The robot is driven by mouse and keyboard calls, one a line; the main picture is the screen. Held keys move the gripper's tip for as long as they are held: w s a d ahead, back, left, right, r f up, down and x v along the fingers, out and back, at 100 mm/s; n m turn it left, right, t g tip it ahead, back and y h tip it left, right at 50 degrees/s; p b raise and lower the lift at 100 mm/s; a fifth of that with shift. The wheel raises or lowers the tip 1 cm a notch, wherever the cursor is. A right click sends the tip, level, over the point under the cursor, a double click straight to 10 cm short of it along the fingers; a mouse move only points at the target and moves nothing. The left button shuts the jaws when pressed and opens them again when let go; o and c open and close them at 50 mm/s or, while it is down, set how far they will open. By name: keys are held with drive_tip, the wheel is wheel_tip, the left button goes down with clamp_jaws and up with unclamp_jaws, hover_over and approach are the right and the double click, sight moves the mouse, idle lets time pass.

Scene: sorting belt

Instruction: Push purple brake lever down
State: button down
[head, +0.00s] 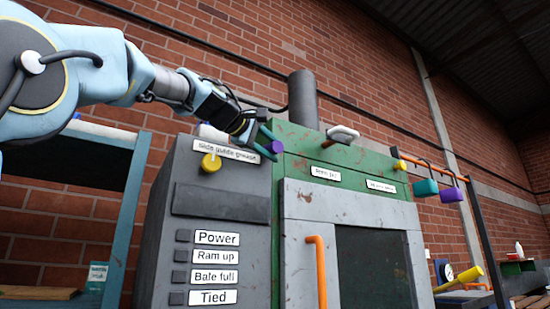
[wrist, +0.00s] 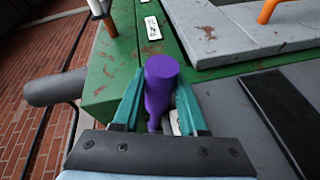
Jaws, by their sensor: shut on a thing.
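The purple brake lever (wrist: 160,85) stands between the two teal fingers of my gripper (wrist: 159,92) in the wrist view. Its rounded purple end sticks out past the fingertips. In the head view the purple end (head: 276,147) shows just beyond my gripper (head: 267,142), at the upper left corner of the green machine (head: 300,145). My gripper is shut on the lever, with a finger on each side. The lever's lower part is hidden by the gripper, and its pivot cannot be made out.
A grey control box (head: 215,206) with a yellow knob (head: 211,162) is below my arm. A white-topped handle (head: 341,134) juts from the green top. An orange door handle (head: 318,270) is lower. Teal (head: 426,187) and purple padlocks (head: 451,195) hang at right.

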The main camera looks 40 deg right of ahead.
drive_tip(key=shift+w+f+m+t+h+b, duration=0.2)
drive_tip(key=shift+f+m+b, duration=0.4)
drive_tip(key=shift+b, duration=0.45)
drive_tip(key=shift+w+f+m+t+h+b, duration=0.15)
drive_tip(key=shift+f+m+b, duration=0.25)
drive_tip(key=shift+f+b, duration=0.5)
drive_tip(key=shift+w+r, duration=0.1)
drive_tip(key=shift+c, duration=2.2)
unclamp_jaws()
drive_tip(key=shift+r, duration=0.1)
drive_tip(key=b+v, duration=0.4)
drive_tip(key=v, duration=0.6)
drive_tip(key=shift+a, duration=0.4)
